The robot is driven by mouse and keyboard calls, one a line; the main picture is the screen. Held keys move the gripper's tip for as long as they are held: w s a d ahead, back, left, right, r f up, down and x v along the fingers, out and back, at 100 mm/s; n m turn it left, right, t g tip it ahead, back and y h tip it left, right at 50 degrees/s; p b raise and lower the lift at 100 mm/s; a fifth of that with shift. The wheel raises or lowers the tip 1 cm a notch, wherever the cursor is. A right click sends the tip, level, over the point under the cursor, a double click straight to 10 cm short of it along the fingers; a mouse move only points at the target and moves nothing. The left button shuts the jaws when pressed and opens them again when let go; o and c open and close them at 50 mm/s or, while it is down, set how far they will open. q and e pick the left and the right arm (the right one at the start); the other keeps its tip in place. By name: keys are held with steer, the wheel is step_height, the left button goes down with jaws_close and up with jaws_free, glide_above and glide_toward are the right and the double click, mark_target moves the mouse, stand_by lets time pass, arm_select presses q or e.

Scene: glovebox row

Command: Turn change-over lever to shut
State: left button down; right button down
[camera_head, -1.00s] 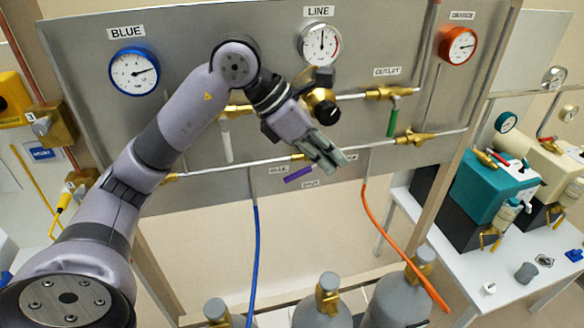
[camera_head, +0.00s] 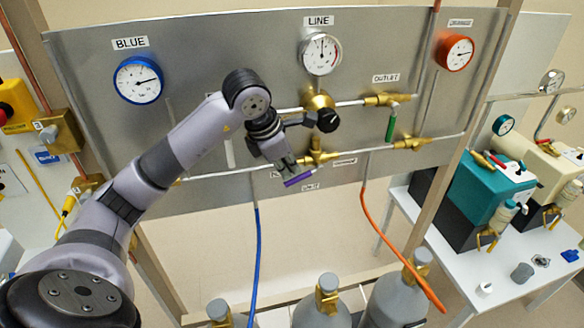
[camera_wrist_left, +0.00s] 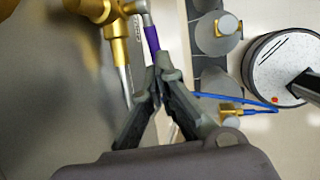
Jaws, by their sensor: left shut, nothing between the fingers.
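The change-over lever has a purple handle (camera_head: 299,178) and hangs below a brass valve (camera_head: 318,152) on the lower pipe of the panel. The handle slants down to the left, above the small label that looks like SHUT (camera_head: 310,187). My left gripper (camera_head: 288,168) is shut and empty, just left of the valve and close to the handle. In the left wrist view the fingertips (camera_wrist_left: 160,68) are together near the end of the purple handle (camera_wrist_left: 152,38). I cannot tell whether they touch it. My right gripper is not in view.
A brass valve with a black knob (camera_head: 327,118) sits above the lever. A green-handled outlet valve (camera_head: 391,126) is to the right. A blue hose (camera_head: 256,255) and an orange hose (camera_head: 385,240) hang below, above grey cylinders (camera_head: 322,307).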

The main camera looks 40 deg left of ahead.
mark_target(303, 177)
arm_select(q)
steer(key=shift+p+x, duration=0.35)
steer(key=shift+x, duration=0.95)
